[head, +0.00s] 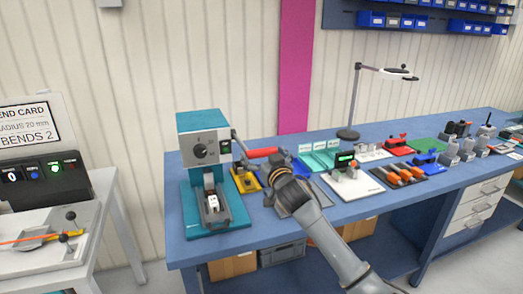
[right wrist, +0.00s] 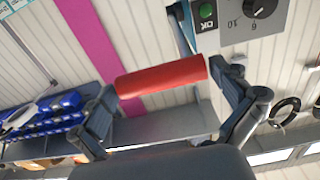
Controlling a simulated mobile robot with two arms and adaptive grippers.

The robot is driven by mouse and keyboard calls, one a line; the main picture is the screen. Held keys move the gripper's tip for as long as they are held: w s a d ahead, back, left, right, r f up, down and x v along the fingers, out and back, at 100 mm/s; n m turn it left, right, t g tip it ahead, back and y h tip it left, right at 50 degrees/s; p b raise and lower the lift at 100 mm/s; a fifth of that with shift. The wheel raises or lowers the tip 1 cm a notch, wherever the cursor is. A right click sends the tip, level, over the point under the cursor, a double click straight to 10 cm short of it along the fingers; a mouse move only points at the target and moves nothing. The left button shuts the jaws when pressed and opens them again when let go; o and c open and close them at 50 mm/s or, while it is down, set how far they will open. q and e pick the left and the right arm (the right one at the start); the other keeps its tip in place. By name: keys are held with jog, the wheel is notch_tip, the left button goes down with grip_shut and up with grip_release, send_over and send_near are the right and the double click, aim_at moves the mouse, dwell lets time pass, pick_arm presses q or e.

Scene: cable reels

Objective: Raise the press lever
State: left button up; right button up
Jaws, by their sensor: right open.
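The press (head: 203,150) is a teal and grey machine at the left end of the blue bench. Its lever (head: 238,141) comes from the right side of the press head and ends in a red handle (head: 262,152), which points right, roughly level. My right gripper (head: 276,168) is at the right end of the handle. In the right wrist view, the red handle (right wrist: 162,77) lies across the space between the spread fingers of my right gripper (right wrist: 163,88). The gripper is open; I cannot tell whether a finger touches the handle. My left gripper is not in view.
The blue bench (head: 270,229) carries several coloured fixtures right of the press, under and beyond my right arm. A desk lamp (head: 355,95) stands behind them. A side table with a control box (head: 42,178) is at the left. Air above the press is clear.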

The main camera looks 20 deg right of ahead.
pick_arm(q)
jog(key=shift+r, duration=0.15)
pick_arm(e)
jog(key=shift+w, duration=0.45)
